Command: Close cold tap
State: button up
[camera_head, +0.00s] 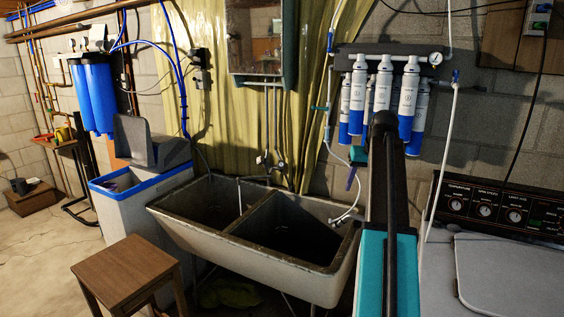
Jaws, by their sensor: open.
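Two small taps sit on the wall pipes above the back rim of the double sink, the left tap (262,160) and the right tap (280,164). They are small and dark here, and I cannot tell which is cold or how far either handle is turned. My black and teal arm rises in front of the right end of the sink, well to the right of the taps.
The grey double sink (232,243) stands below the taps. White and blue filter cartridges (357,100) hang behind my arm. A wooden stool (125,270) and a softener cabinet (140,215) stand left, a washing machine (510,275) right. A mirror cabinet (256,38) hangs above the pipes.

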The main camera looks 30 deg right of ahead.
aim_at(281, 164)
jog(key=i, duration=1.7)
jog(key=u, duration=0.05)
